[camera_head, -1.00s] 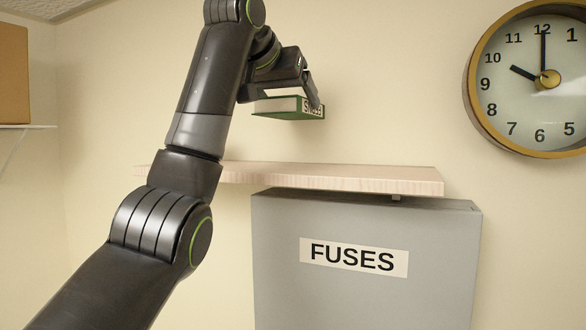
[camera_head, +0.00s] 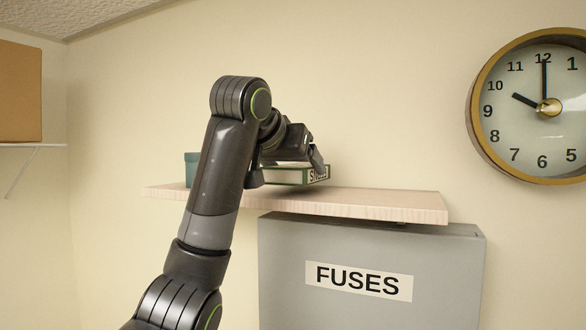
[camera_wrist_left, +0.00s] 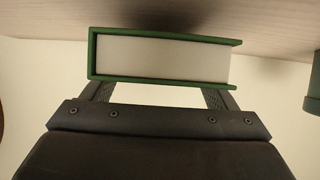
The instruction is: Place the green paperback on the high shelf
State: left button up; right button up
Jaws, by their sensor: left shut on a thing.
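The green paperback (camera_head: 298,176) has a green cover, pale pages and a lettered spine partly hidden by a finger. My left gripper (camera_head: 318,166) is shut on it and holds it just above the high shelf (camera_head: 350,203), a pale wooden board on the wall. In the left wrist view the book (camera_wrist_left: 160,58) lies between my left gripper's fingers (camera_wrist_left: 158,92), with the shelf's surface (camera_wrist_left: 270,20) close beside it. I cannot tell whether the book touches the board. My right gripper is not in view.
A teal container (camera_head: 191,168) stands on the shelf's left part, partly behind my arm; it also shows in the left wrist view (camera_wrist_left: 313,85). A grey fuse box (camera_head: 375,250) is under the shelf. A clock (camera_head: 535,105) hangs at right. The shelf's right part is bare.

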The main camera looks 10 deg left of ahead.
pick_arm(q)
jog(key=shift+w+f, duration=0.1)
jog(key=shift+f, duration=0.8)
jog(key=o, duration=0.6)
jog(key=shift+f, duration=0.1)
jog(key=o, duration=0.4)
jog(key=shift+o, duration=0.2)
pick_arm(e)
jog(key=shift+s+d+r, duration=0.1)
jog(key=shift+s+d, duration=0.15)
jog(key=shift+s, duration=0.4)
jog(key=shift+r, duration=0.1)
